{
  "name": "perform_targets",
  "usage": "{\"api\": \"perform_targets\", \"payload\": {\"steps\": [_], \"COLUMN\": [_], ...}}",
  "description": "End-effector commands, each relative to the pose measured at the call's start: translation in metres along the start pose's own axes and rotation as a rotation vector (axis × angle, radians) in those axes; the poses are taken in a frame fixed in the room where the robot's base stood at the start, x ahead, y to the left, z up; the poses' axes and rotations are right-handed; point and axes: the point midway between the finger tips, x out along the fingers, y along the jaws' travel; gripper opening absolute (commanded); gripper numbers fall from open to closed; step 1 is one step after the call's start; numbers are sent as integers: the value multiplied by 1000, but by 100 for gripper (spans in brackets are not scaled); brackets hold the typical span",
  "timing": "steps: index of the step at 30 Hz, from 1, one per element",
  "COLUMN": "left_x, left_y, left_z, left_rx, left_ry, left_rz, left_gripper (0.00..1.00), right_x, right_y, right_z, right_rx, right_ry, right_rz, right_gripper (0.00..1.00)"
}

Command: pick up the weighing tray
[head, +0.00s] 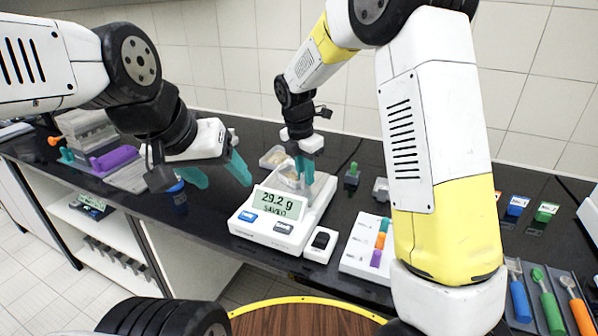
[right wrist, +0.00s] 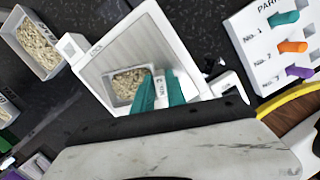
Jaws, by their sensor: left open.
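The weighing tray is a small grey tray (right wrist: 109,88) of beige grains, on the square metal pan (right wrist: 143,40) of a white balance (head: 262,238). The balance display reads 29.2 g. My right gripper (right wrist: 160,90) is down at the tray's edge, its teal fingers on either side of a small white labelled tab. Whether the fingers press on the tab cannot be told. In the head view, my right gripper (head: 304,172) hides part of the tray. My left gripper (head: 217,174) is open and empty, left of the balance above the bench front.
Another grain tray (right wrist: 51,70) stands beside the balance. A white panel (head: 359,262) with coloured pegs lies right of the balance. Coloured-handled tools (head: 548,308) lie farther right. A purple item (head: 113,160) stands at the bench's left.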

Motion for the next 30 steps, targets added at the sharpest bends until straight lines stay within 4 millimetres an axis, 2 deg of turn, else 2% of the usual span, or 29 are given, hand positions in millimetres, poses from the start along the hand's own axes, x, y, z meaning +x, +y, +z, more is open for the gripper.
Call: {"api": "perform_targets", "payload": {"steps": [14,20,24,30], "left_x": [0,0,0,0], "left_y": [0,0,0,0], "left_z": [0,0,0,0], "left_rx": [0,0,0,0], "left_ry": [0,0,0,0], "left_rz": [0,0,0,0], "left_gripper": [65,65,65,65], "right_x": [-3,-19,-38,-46], "right_y": [0,0,0,-30], "right_z": [1,3,6,-32], "right_rx": [1,1,1,-3], "right_ry": [0,0,0,1], "right_rz": [1,2,3,1], "right_gripper": [0,0,0,0]}}
